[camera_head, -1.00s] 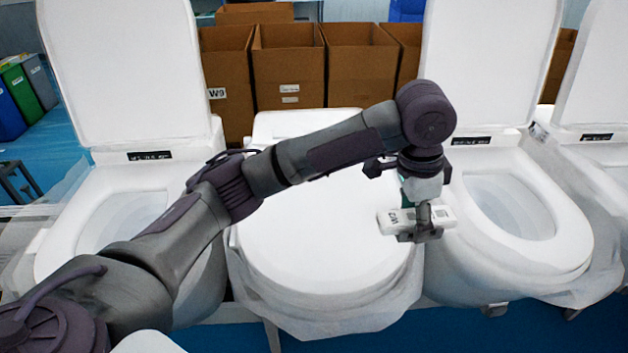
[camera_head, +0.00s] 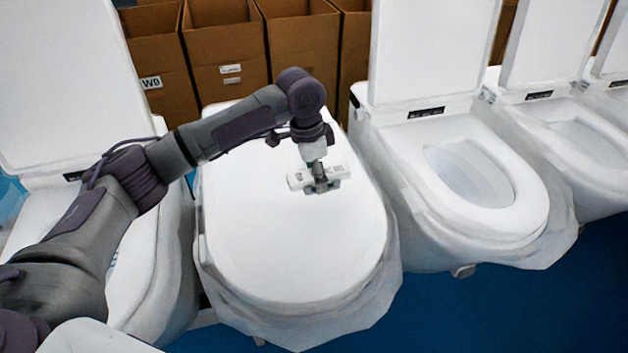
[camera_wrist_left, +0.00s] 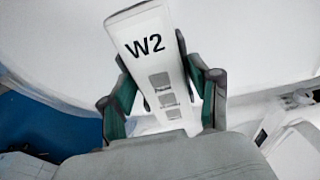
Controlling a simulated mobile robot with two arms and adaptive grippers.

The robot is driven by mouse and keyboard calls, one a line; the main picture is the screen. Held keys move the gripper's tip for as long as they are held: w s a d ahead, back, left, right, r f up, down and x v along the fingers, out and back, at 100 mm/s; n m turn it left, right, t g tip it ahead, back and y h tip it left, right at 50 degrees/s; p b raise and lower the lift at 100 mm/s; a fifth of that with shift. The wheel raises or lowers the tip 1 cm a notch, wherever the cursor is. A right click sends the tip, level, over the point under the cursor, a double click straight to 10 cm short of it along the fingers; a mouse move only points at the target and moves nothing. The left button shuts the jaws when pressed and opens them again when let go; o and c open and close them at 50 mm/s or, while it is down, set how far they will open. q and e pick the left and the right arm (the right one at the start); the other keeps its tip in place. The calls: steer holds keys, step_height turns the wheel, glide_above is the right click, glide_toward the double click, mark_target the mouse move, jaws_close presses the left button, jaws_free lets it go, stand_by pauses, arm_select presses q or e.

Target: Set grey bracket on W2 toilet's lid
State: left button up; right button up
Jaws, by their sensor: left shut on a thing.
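My left gripper (camera_head: 321,184) is shut on a pale, bar-shaped piece (camera_head: 299,180), the only thing in view that could be the grey bracket. In the left wrist view the piece (camera_wrist_left: 150,48) looks white, carries black "W2" lettering and several grey label patches, and sits between the two green-padded fingers. The piece is over the closed white lid (camera_head: 290,250) of the middle toilet, towards its right rear half. I cannot tell whether it touches the lid. No W2 mark shows on the toilet itself. My right gripper is not in view.
An open toilet (camera_head: 500,222) stands to the right, with more beyond it. Another with a raised lid (camera_head: 80,75) stands at left, partly behind my left arm. Cardboard boxes (camera_head: 222,45) line the back. The front half of the closed lid is clear.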

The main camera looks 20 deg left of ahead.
mark_target(316, 196)
arm_select(q)
steer(key=shift+w+a+f, duration=0.15)
steer(key=shift+a, duration=0.05)
steer(key=shift+f, duration=0.3)
step_height(316, 196, down, 2)
steer(key=shift+d+f+p, duration=0.1)
steer(key=shift+f+p, duration=0.1)
steer(key=shift+p, duration=0.6)
steer(key=shift+f, duration=0.5)
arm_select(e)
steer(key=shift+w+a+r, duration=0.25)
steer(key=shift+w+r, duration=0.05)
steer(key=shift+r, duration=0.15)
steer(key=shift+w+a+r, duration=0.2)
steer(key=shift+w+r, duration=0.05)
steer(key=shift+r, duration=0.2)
arm_select(q)
steer(key=shift+f, duration=0.1)
steer(key=o, duration=1.2)
steer(key=shift+c, duration=0.2)
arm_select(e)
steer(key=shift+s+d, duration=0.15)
